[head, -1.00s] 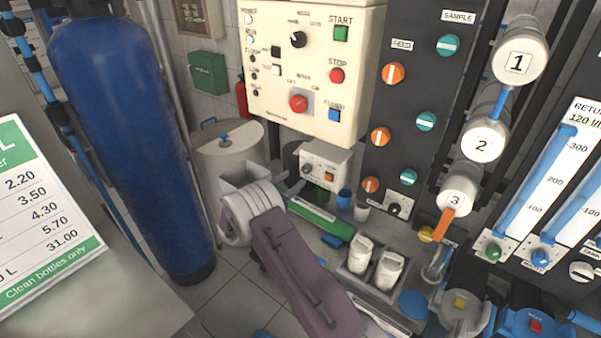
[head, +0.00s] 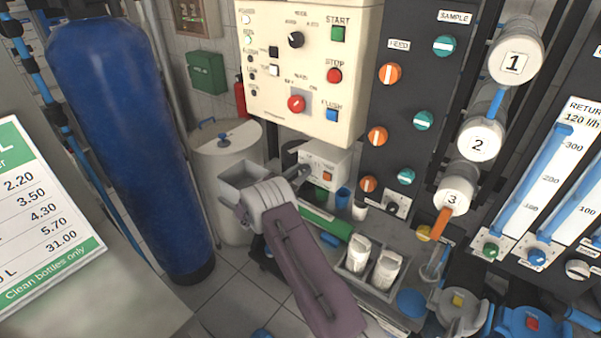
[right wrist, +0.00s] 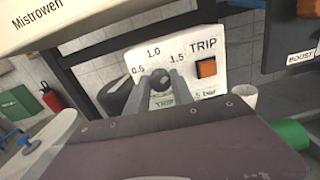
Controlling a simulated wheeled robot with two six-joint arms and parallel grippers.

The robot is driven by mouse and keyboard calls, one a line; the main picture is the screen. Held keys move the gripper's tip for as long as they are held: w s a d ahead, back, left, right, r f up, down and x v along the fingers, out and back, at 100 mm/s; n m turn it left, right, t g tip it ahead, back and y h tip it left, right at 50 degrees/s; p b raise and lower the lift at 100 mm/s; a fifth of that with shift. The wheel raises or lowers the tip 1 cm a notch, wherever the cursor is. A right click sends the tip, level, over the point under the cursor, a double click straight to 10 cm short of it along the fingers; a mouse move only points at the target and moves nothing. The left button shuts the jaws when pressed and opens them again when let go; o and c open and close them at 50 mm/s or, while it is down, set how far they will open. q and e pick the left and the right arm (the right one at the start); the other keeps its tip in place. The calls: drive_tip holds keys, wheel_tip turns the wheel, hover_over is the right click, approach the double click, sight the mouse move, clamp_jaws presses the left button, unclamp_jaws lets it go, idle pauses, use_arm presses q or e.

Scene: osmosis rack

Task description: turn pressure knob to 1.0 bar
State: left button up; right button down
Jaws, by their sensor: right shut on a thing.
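The white pressure box (head: 334,177) stands below the big control panel in the head view. In the right wrist view its face (right wrist: 206,46) carries a scale marked 0.5, 1.0 and 1.5, and an orange TRIP switch (right wrist: 206,68). The dark pressure knob (right wrist: 159,77) sits below the 1.0 mark. My right gripper (right wrist: 160,86) has a finger on each side of the knob and is shut on it. In the head view the right gripper (head: 302,171) reaches the box's left front and hides the knob. The knob's pointer cannot be made out. My left gripper is not in view.
The control panel (head: 300,120) overhangs the box. A blue tank (head: 120,140) stands left.

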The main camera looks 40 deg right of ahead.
drive_tip(key=n+p, duration=0.1)
drive_tip(key=n, duration=0.5)
drive_tip(key=shift+p, duration=0.35)
drive_tip(key=n+p, duration=0.1)
drive_tip(key=n, duration=0.4)
drive_tip(key=shift+n, duration=0.3)
drive_tip(key=shift+f, duration=0.1)
drive_tip(key=c, duration=1.1)
unclamp_jaws()
drive_tip(key=shift+w, duration=0.1)
drive_tip(key=shift+a, duration=0.15)
drive_tip(key=v, duration=0.9)
